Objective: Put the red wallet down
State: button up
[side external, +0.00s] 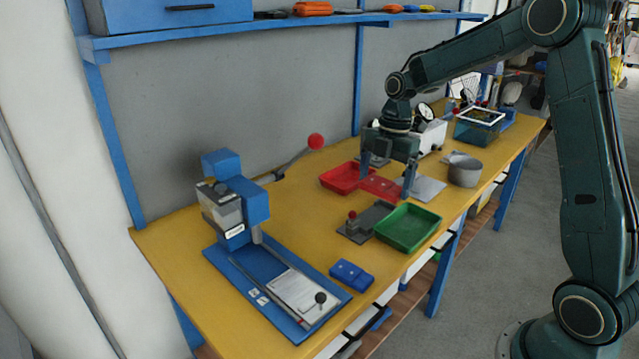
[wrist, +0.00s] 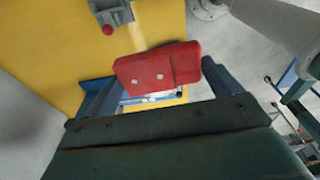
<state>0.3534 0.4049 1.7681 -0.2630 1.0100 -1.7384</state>
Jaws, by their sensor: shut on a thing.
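The red wallet (side external: 382,188) is a flat red piece held between the two fingers of my gripper (side external: 386,180). In the wrist view the wallet (wrist: 157,68) spans the gap between the fingertips, with two pale dots and a dark slit on its face. My gripper (wrist: 158,88) is shut on it. In the side view the wallet appears just right of the red tray (side external: 343,180), overlapping its edge in the picture. I cannot tell how far it is above the table.
A green tray (side external: 408,228) and a grey fixture with a red knob (side external: 367,221) stand in front. A blue wallet-like piece (side external: 351,275) lies near the front edge. A blue press (side external: 240,205) is at left, a grey pot (side external: 465,172) at right. Yellow table (side external: 300,220) is bare mid-left.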

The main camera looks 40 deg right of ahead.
aim_at(373, 187)
jog(key=a+f+m, duration=0.1)
jog(key=m, duration=0.1)
jog(key=w+a+f+m, duration=0.1)
jog(key=m, duration=0.1)
jog(key=shift+a+t, duration=0.3)
jog(key=shift+a, duration=0.05)
jog(key=w+a+f+m+t+h, duration=0.1)
jog(key=a+f+m, duration=0.5)
jog(key=m, duration=0.8)
jog(key=shift+w+a+h, duration=0.25)
jog(key=shift+a+h, duration=0.15)
jog(key=shift+a, duration=0.7)
jog(key=shift+f, duration=0.1)
jog(key=s+f, duration=0.4)
jog(key=f, duration=0.1)
jog(key=shift+s+f, duration=0.15)
